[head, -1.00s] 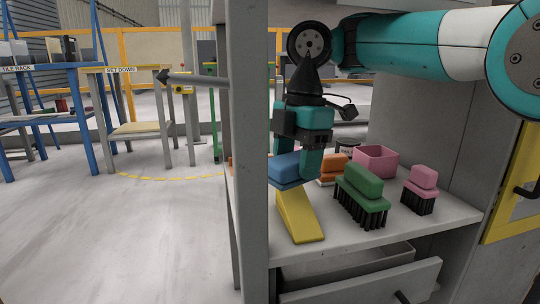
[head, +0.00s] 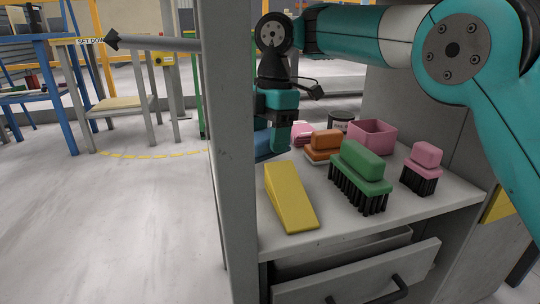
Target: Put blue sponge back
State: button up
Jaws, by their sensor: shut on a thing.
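The blue sponge (head: 263,142) is between the fingers of my gripper (head: 277,138), near the left side of the shelf. A grey upright post hides its left part. My gripper is shut on it and points down. In this view I cannot tell whether the sponge touches the shelf (head: 410,213) or hangs just above it. It is behind a yellow wedge (head: 290,197).
A green brush (head: 360,178), an orange brush (head: 323,147), a pink brush (head: 422,167), a pink box (head: 372,136), another pink item (head: 301,133) and a dark can (head: 341,119) stand on the shelf. The grey post (head: 225,150) bounds the left. An open drawer (head: 360,277) juts out below.

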notch_tip(320, 180, down, 3)
jog(key=b, duration=0.2)
jog(key=shift+f+b, duration=0.2)
jog(key=shift+b, duration=0.15)
jog(key=shift+r, duration=0.2)
jog(key=shift+f, duration=0.2)
jog(key=o, duration=0.8)
jog(key=shift+r, duration=0.2)
jog(key=r+p, duration=0.7)
jog(key=p, duration=0.1)
jog(key=shift+w+d+r, duration=0.3)
jog(key=shift+d, duration=0.05)
